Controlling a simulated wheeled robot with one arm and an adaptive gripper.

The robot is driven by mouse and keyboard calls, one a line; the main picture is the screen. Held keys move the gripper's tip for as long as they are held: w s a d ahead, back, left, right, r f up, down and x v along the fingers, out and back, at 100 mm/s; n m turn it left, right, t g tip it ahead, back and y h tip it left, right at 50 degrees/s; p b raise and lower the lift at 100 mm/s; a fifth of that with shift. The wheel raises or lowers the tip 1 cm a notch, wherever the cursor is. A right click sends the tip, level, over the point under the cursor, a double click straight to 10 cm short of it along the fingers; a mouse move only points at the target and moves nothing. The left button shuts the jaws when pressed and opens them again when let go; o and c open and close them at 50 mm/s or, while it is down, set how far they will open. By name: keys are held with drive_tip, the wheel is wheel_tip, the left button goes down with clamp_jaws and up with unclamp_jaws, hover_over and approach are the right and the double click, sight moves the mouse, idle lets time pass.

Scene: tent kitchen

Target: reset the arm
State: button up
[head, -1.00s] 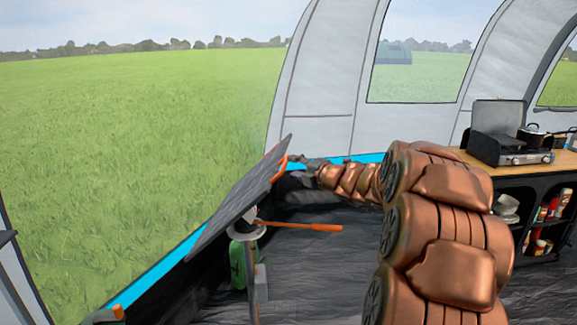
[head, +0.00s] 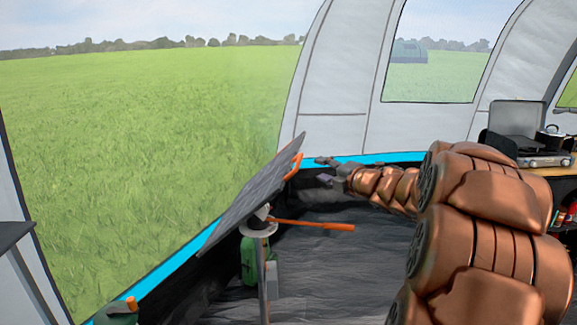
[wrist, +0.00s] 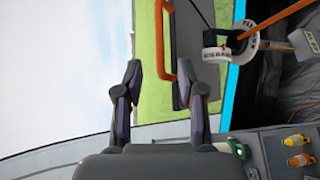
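My arm is copper-coloured and reaches in from the right of the head view. My gripper (head: 328,172) is at its far end, just right of a tilted dark panel (head: 250,195) with an orange handle (head: 294,167). A gap shows between gripper and handle in the head view. In the wrist view my gripper (wrist: 163,98) has its two fingers spread, with nothing between them. The orange handle (wrist: 161,45) shows beyond the fingers there.
The panel stands on a post with a white dial (head: 258,229) and an orange lever (head: 312,224). A green container (head: 249,262) is behind the post. A stove (head: 530,150) stands on the counter at right. Dark floor (head: 350,275) lies open between.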

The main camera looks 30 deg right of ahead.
drive_tip(key=shift+w, duration=0.1)
drive_tip(key=s+a+f+m+g+h, duration=0.5)
drive_tip(key=s+a+f+m+g, duration=0.6)
drive_tip(key=s+a+f+m, duration=0.45)
drive_tip(key=s+a+f+m+g+y, duration=0.1)
drive_tip(key=s+a+m+g+y, duration=0.1)
drive_tip(key=s+a, duration=0.5)
drive_tip(key=s+a+f+m+g+y, duration=0.1)
drive_tip(key=s+a+g, duration=0.4)
drive_tip(key=s, duration=0.9)
drive_tip(key=a+m+y, duration=0.1)
drive_tip(key=a, duration=0.2)
drive_tip(key=shift+a, duration=0.3)
drive_tip(key=shift+s+f+m, duration=0.1)
drive_tip(key=shift+f+m, duration=0.05)
drive_tip(key=shift+m, duration=0.1)
